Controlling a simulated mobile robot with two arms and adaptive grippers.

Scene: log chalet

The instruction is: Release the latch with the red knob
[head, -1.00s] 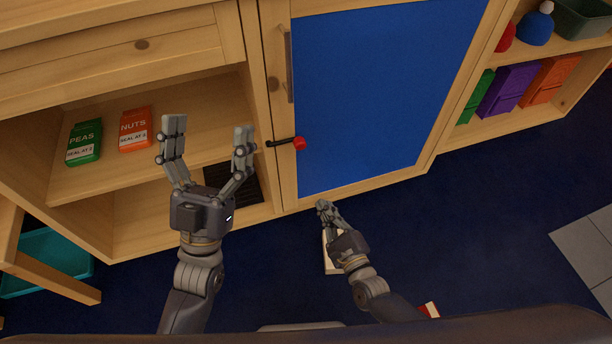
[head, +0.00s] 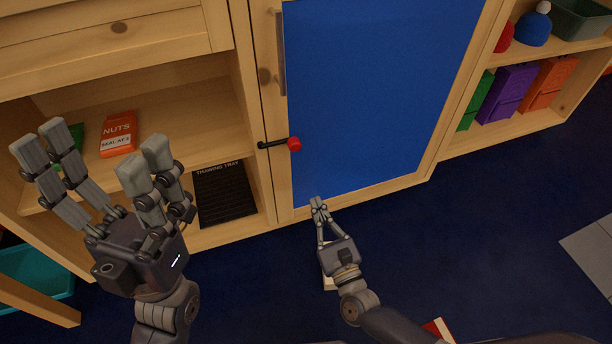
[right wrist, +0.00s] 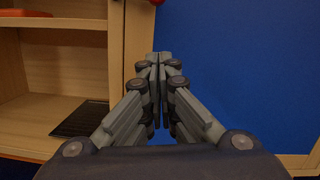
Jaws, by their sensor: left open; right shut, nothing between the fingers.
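The latch is a thin black bar (head: 272,144) lying about level across the wooden frame at the left edge of the blue door (head: 380,90). Its red knob (head: 294,143) is at the bar's right end, over the edge of the blue panel. My right gripper (head: 317,202) is shut and empty, below and slightly right of the knob, apart from it. In the right wrist view its closed fingers (right wrist: 158,60) stand before the blue panel. My left gripper (head: 95,155) is open and empty, well left of the latch, in front of the shelves.
A vertical handle (head: 281,50) is on the door frame above the latch. A teal bin (head: 35,275) stands lower left. Floor right of my right arm is mostly clear.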

